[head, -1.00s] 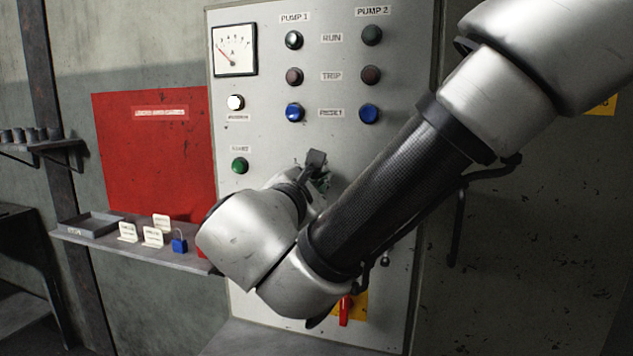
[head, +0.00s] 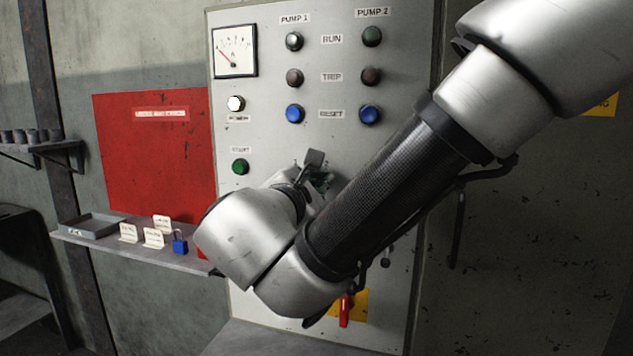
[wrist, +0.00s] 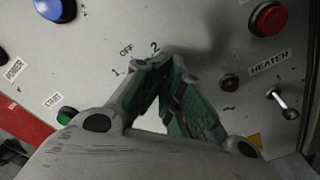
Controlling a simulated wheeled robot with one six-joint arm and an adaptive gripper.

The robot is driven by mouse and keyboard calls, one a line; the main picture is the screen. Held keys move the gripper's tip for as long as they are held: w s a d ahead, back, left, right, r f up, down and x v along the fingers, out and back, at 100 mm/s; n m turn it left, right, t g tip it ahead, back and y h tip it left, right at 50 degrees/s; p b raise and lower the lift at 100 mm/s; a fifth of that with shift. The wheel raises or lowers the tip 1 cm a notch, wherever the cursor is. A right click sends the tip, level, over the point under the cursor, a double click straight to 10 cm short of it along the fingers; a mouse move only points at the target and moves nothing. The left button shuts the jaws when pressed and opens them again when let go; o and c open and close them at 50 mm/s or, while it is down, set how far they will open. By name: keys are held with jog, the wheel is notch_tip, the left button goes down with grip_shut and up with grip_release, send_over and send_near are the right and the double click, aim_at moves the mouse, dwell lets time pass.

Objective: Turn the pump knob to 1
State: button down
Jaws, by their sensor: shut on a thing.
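My gripper (head: 318,172) is at the grey control panel (head: 270,200), below the pump lamp and button columns. In the head view my own arm covers the knob area.
A green start button (head: 240,167) is left of my gripper. Blue reset buttons (head: 294,114) sit above. In the wrist view a red button (wrist: 268,18) and a heater toggle (wrist: 283,104) are to the right. A shelf (head: 140,252) with tags and a blue padlock (head: 180,243) stands left.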

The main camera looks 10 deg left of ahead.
jog(key=shift+s+a+r, duration=0.1)
jog(key=shift+a+r, duration=0.6)
jog(key=shift+r, duration=0.05)
dwell(1.4)
jog(key=s+d+f, duration=0.1)
jog(key=s+f, duration=0.1)
jog(key=s, duration=0.6)
jog(key=shift+s+d+f, duration=0.15)
jog(key=shift+d+f, duration=0.15)
jog(key=shift+d, duration=0.05)
dwell(0.6)
